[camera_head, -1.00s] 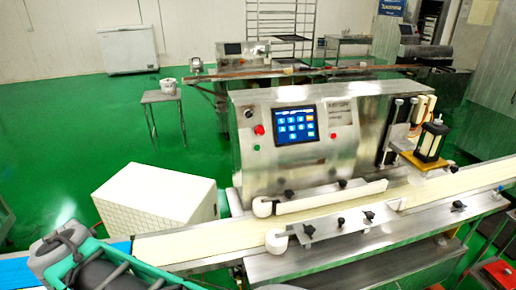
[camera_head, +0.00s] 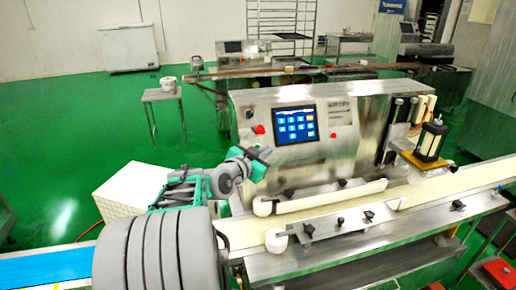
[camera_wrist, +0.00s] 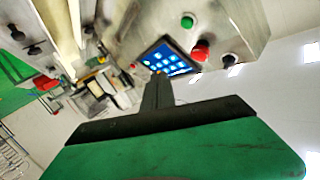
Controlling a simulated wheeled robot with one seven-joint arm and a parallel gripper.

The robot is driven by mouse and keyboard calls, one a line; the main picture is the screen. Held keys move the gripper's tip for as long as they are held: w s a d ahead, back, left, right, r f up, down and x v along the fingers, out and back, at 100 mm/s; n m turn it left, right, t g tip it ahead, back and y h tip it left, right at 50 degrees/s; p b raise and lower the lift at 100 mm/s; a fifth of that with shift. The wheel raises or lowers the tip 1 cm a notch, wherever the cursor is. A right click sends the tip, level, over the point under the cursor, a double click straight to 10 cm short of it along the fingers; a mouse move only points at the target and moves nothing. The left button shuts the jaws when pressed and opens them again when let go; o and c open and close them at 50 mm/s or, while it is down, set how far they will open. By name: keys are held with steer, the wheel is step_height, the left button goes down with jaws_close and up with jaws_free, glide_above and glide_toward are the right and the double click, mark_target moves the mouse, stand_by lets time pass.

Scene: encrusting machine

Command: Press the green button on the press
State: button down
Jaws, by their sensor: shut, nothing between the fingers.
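The press (camera_head: 352,118) is a steel machine with a blue touchscreen (camera_head: 295,125) on its front. Its green button (camera_wrist: 187,21) shows at the top of the wrist view, beside the larger red button (camera_wrist: 201,51). In the head view the red button (camera_head: 259,129) is visible, while my gripper hides the green button below it. My gripper (camera_head: 264,152) is at the left part of the press front. In the wrist view its dark fingers (camera_wrist: 158,80) are shut and empty, with their tips overlapping the screen's lower edge. The green button lies above the fingertips in that view, with no visible contact.
A conveyor belt (camera_head: 415,190) with guide rails and black knobs runs along the press front. A black-and-yellow unit (camera_head: 430,145) stands over it at right. A white box (camera_head: 115,205) is behind my arm at left. Open green floor lies behind the box.

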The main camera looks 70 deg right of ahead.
stand_by(0.3)
steer(key=w+d+f+b, duration=0.2)
steer(key=w+d+f, duration=0.2)
steer(key=d, duration=0.2)
steer(key=shift+d, duration=0.4)
steer(key=shift+w, duration=0.1)
steer(key=shift+f+b, duration=0.1)
steer(key=shift+b, duration=0.2)
stand_by(1.5)
steer(key=shift+w+d+f+b, duration=0.15)
steer(key=shift+d+b, duration=0.15)
steer(key=shift+b, duration=0.2)
